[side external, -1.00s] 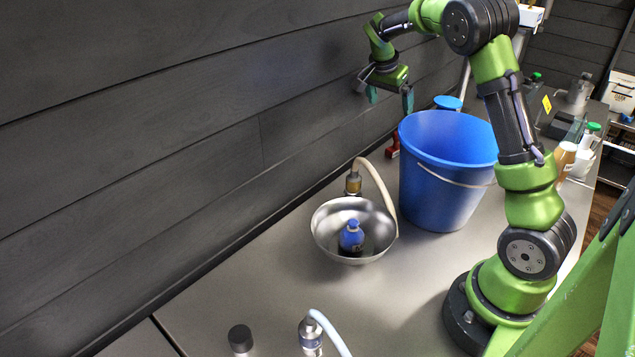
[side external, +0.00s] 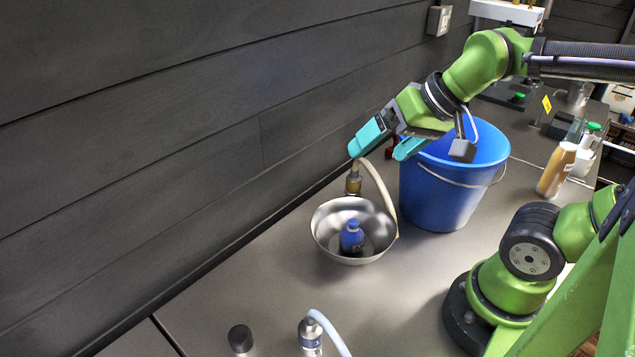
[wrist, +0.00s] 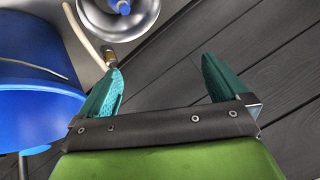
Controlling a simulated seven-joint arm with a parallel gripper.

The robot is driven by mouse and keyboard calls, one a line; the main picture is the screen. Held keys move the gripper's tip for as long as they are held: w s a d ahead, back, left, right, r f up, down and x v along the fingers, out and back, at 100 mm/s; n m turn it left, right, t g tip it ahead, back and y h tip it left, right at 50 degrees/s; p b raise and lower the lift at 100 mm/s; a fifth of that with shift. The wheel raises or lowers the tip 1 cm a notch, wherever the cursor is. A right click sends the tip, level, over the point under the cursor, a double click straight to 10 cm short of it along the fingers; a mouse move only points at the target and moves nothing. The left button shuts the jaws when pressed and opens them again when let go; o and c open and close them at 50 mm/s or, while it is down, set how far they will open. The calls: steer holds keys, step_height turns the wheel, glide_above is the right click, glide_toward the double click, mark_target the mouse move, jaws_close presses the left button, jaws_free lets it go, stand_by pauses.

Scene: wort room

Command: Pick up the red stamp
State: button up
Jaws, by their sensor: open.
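The red stamp (side external: 390,149) shows in the side view only as a small dark red patch behind my gripper, near the wall and left of the blue bucket. Most of it is hidden. My gripper (side external: 376,153) is open, with its teal fingers apart and nothing between them. It is raised above the counter, between the wall and the bucket, and points left toward the wall. In the wrist view my gripper (wrist: 162,65) shows both fingers apart against the dark wall boards. I do not see the stamp in that view.
The blue bucket (side external: 440,195) stands close beside my gripper. A metal bowl (side external: 325,232) holding a blue bottle (side external: 352,240) sits in front, with a hose fitting (side external: 353,185) behind it. The dark plank wall (side external: 200,150) bounds the left. The front counter (side external: 300,285) has clear space.

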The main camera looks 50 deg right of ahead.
steer(key=shift+s+a+f+n, duration=0.2)
steer(key=shift+s+a, duration=0.1)
steer(key=shift+s, duration=0.1)
steer(key=shift+s+a+f+n, duration=0.15)
steer(key=shift+s+a+n, duration=0.1)
steer(key=shift+s, duration=0.1)
steer(key=shift+c, duration=1)
